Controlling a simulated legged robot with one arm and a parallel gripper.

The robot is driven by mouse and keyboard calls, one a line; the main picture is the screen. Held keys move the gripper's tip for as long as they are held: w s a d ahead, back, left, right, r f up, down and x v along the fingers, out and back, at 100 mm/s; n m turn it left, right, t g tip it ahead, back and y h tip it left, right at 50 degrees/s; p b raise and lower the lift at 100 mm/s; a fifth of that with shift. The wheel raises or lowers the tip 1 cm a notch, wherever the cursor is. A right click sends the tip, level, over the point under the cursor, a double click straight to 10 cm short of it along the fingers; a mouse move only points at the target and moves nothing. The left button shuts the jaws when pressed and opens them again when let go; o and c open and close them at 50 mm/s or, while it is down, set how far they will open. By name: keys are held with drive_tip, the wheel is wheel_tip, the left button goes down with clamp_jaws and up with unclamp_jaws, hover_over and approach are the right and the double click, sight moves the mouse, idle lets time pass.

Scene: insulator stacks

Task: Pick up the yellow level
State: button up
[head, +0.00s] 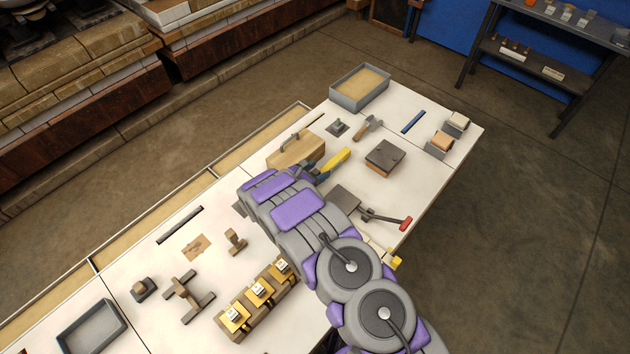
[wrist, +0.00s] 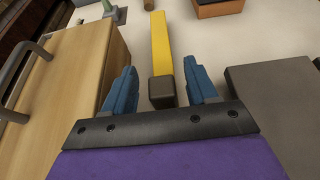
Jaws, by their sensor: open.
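The yellow level (head: 337,158) is a long yellow bar with a dark block-like end, lying on the white table. In the wrist view the yellow level (wrist: 161,52) runs away from me, with its dark end between the two blue fingers. My gripper (wrist: 160,88) is open, one finger on each side of the dark end, with gaps showing on both sides. In the head view my gripper (head: 319,171) is at the near end of the level, and my arm partly hides that end. I cannot tell how high the fingers are above the table.
A wooden box with a handle (wrist: 72,66) stands close on the left of my gripper. A grey block (wrist: 272,98) lies on the right. A dark-topped box (head: 385,157), a hammer (head: 368,128) and a red-handled tool (head: 386,217) lie nearby. A grey tray (head: 338,97) is at the back.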

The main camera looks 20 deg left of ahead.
clamp_jaws()
idle(0.6)
